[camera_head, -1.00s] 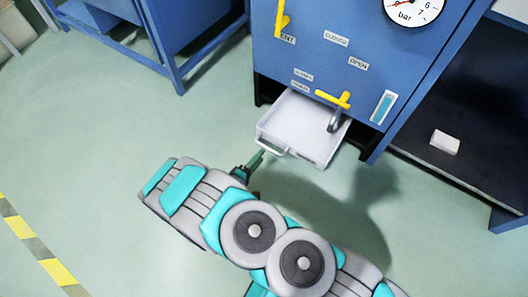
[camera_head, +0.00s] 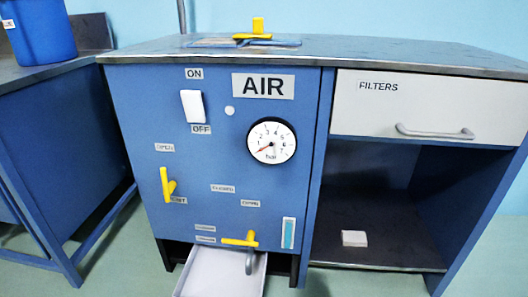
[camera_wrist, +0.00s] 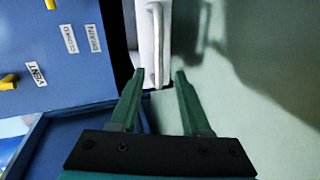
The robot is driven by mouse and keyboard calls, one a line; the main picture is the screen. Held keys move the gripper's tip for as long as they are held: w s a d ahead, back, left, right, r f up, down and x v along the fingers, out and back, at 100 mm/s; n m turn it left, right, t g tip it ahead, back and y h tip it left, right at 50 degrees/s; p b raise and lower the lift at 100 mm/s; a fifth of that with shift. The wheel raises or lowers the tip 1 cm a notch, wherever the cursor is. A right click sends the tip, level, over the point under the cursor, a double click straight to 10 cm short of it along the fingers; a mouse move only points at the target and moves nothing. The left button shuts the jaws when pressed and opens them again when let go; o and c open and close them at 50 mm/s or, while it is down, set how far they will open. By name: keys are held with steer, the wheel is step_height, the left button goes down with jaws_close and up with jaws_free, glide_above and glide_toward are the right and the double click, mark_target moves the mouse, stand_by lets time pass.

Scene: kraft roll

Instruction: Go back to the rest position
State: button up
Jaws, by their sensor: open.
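My gripper (camera_wrist: 158,80) shows only in the wrist view. Its two green fingers are apart with nothing held between them. The handle (camera_wrist: 156,45) of a white tray (camera_wrist: 145,20) lies beyond the fingertips, between them in the picture; I cannot tell the exact gap. In the head view the white tray (camera_head: 215,275) sticks out from under the blue AIR cabinet (camera_head: 140,130), cut off by the bottom edge. My arm and gripper are out of the head view.
The cabinet front bears a yellow vent handle (camera_head: 168,184), a yellow lower valve handle (camera_head: 240,240), a white switch (camera_head: 192,106) and a gauge (camera_head: 271,141). On the right are a closed FILTERS drawer (camera_head: 430,105) and an open shelf with a white block (camera_head: 354,238). A blue bucket (camera_head: 38,30) stands left.

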steer(key=w+a+r+m+g+y+p, duration=0.2)
steer(key=w+a+r+m+g+y, duration=0.15)
steer(key=w+r+m+g, duration=0.7)
steer(key=s+d+r+n+y+p, duration=0.1)
steer(key=d+r, duration=0.4)
steer(key=r, duration=0.4)
steer(key=d+r+n+y, duration=0.1)
steer(key=d+r, duration=0.3)
steer(key=r, duration=0.4)
steer(key=s+d+r+m+g+p, duration=0.1)
steer(key=s+d+r, duration=0.25)
steer(key=d, duration=0.25)
steer(key=s+d+r+m+g+h, duration=0.1)
steer(key=s+d+r, duration=0.25)
steer(key=d, duration=0.25)
steer(key=s+d+r+m+g+p, duration=0.1)
steer(key=s+d+r, duration=0.25)
steer(key=d, duration=0.25)
steer(key=s+d+r+m+g+h, duration=0.1)
steer(key=s+d+r+m, duration=0.1)
steer(key=s+d, duration=0.7)
steer(key=s+d+r+m+g+h+p, duration=0.1)
steer(key=s+d+r+m+h, duration=0.1)
steer(key=s+d, duration=0.7)
steer(key=shift+d+r+g, duration=0.35)
steer(key=shift+d+r, duration=0.1)
steer(key=shift+r, duration=0.3)
steer(key=shift+o, duration=0.3)
steer(key=shift+w+m+h, duration=0.1)
steer(key=shift+m+h, duration=0.15)
